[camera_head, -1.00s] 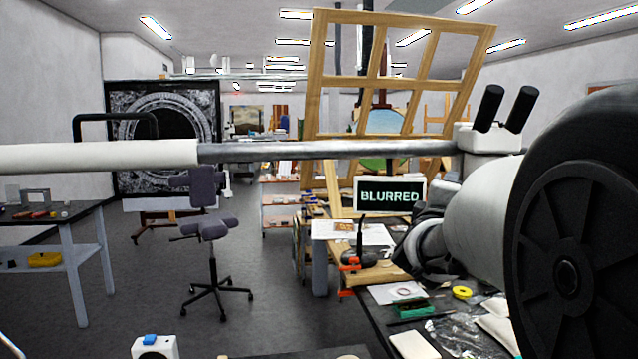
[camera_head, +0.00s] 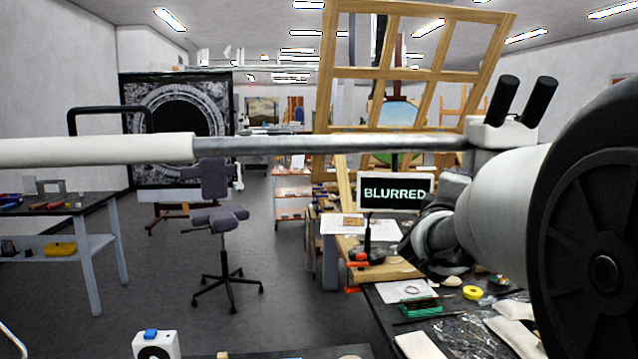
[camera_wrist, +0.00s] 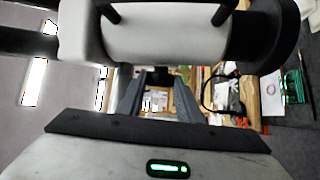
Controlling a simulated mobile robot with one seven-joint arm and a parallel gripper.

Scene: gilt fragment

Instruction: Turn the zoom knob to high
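The white microscope head with two black eyepieces (camera_head: 522,101) hangs at the end of a horizontal metal boom (camera_head: 330,144). A small screen (camera_head: 394,193) below it reads "BLURRED". In the wrist view, a white body (camera_wrist: 165,38), apparently the microscope head, fills the top, with a dark rounded part (camera_wrist: 265,36) at its right end. I cannot tell whether that part is the zoom knob, and I see no markings. My gripper (camera_wrist: 160,78) has its two grey fingers apart with nothing between them. In the head view, my arm hides much of the area below the eyepieces.
A cluttered workbench (camera_head: 385,290) runs under my arm, with a green box (camera_head: 419,305) and yellow tape (camera_head: 473,292). A wooden frame (camera_head: 330,75) stands behind. An office chair (camera_head: 220,217) and a side table (camera_head: 75,204) stand left, with open floor between.

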